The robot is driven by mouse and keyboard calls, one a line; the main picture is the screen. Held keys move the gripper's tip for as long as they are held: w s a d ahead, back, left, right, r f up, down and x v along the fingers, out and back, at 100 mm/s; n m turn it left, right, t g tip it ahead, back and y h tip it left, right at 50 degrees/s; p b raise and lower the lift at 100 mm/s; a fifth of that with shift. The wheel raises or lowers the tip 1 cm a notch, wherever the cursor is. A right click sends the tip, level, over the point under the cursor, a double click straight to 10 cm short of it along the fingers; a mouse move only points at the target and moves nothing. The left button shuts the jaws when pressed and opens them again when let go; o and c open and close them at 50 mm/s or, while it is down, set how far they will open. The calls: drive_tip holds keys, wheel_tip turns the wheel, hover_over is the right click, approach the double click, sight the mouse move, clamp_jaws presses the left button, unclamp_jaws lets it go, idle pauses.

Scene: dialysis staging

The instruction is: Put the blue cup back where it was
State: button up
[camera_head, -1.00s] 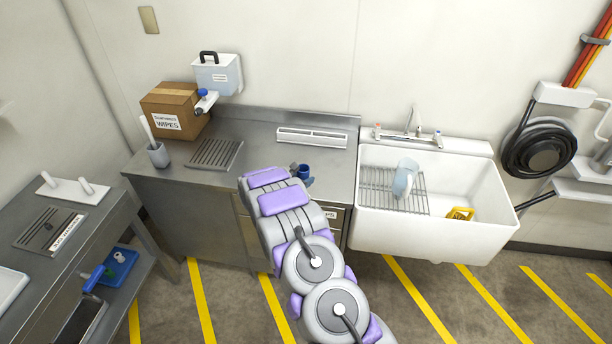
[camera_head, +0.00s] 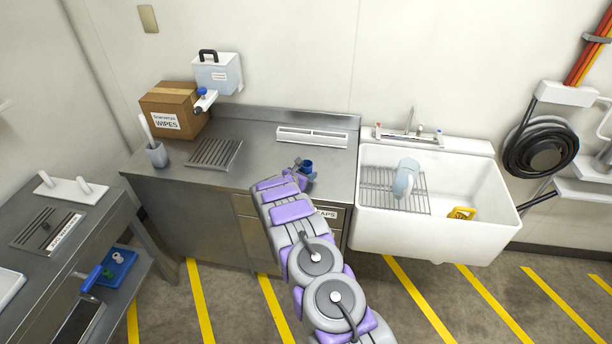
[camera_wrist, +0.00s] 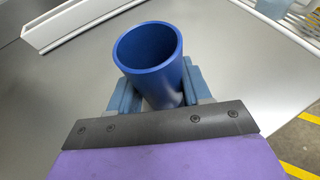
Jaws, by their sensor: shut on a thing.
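The blue cup (camera_head: 306,167) is at the end of my arm, over the right part of the steel counter (camera_head: 255,160). In the wrist view the blue cup (camera_wrist: 150,62) is upright or nearly so, with its open mouth showing and no contents visible. My gripper (camera_wrist: 155,88) is shut on the cup, one finger on each side. In the head view my gripper (camera_head: 302,172) is small and partly hidden by my arm. I cannot tell whether the cup's base touches the counter.
A white slotted tray (camera_head: 312,137) lies behind the cup. A drain grate (camera_head: 215,153), a grey holder (camera_head: 157,155) and a wipes box (camera_head: 173,108) stand further left. The white sink (camera_head: 470,190), with a rack and a pitcher (camera_head: 405,178), is to the right. Counter between grate and cup is clear.

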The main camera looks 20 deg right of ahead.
drive_tip(key=o, duration=1.1)
drive_tip(key=p+v, duration=0.1)
drive_tip(key=v, duration=1.1)
drive_tip(key=shift+w+a+r, duration=0.1)
drive_tip(key=shift+a+r, duration=0.05)
drive_tip(key=shift+r, duration=0.05)
